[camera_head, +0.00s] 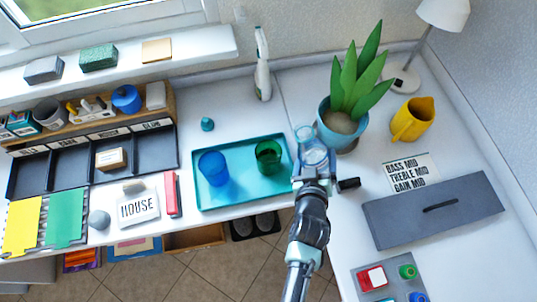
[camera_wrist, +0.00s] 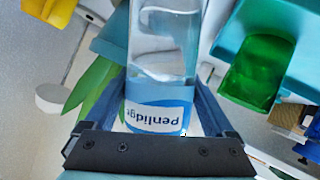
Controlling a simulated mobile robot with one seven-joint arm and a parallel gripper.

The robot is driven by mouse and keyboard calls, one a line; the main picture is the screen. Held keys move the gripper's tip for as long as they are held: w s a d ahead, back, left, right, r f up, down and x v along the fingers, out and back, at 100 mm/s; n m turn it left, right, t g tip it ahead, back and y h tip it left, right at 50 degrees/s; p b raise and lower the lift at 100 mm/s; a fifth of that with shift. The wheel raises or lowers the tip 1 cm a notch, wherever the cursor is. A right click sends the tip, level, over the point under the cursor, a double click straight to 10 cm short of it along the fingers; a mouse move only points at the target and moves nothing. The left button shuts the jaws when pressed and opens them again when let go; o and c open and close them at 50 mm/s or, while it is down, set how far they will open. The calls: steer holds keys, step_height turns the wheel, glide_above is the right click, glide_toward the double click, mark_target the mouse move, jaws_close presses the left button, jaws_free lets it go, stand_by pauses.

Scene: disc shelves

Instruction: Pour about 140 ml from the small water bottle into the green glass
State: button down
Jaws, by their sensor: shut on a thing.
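The small water bottle (camera_head: 313,152) is clear, with a blue and white label. My gripper (camera_head: 312,174) is shut on it, just right of the turquoise tray (camera_head: 240,199). In the wrist view the bottle (camera_wrist: 163,55) stands between my two fingers (camera_wrist: 163,95), its printed label near the palm and clear water inside. Its mouth is not clear in either view, and I cannot tell its exact tilt. The green glass (camera_head: 268,156) stands in the tray's right part, left of the bottle and apart from it. It also shows at right in the wrist view (camera_wrist: 250,75).
A blue glass (camera_head: 213,168) stands in the tray left of the green one. A potted plant (camera_head: 345,105) is close behind and right of the bottle. A spray bottle (camera_head: 262,65) stands behind the tray. A yellow jug (camera_head: 412,120) and grey panel (camera_head: 440,208) are at right.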

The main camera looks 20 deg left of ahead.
steer(key=shift+f+b, duration=0.5)
steer(key=r, duration=0.1)
steer(key=r+m+y, duration=0.1)
steer(key=r, duration=0.1)
steer(key=shift+a+r+b, duration=0.3)
steer(key=shift+a+b, duration=0.05)
steer(key=shift+f+m+y+b, duration=0.3)
steer(key=shift+f+m+b, duration=0.1)
steer(key=shift+b, duration=0.25)
steer(key=shift+a+y+b, duration=0.2)
steer(key=shift+y+b, duration=0.1)
steer(key=shift+b, duration=0.3)
steer(key=shift+a+r+m+b, duration=0.1)
steer(key=shift+r+m+b, duration=0.05)
steer(key=shift+m+b, duration=0.2)
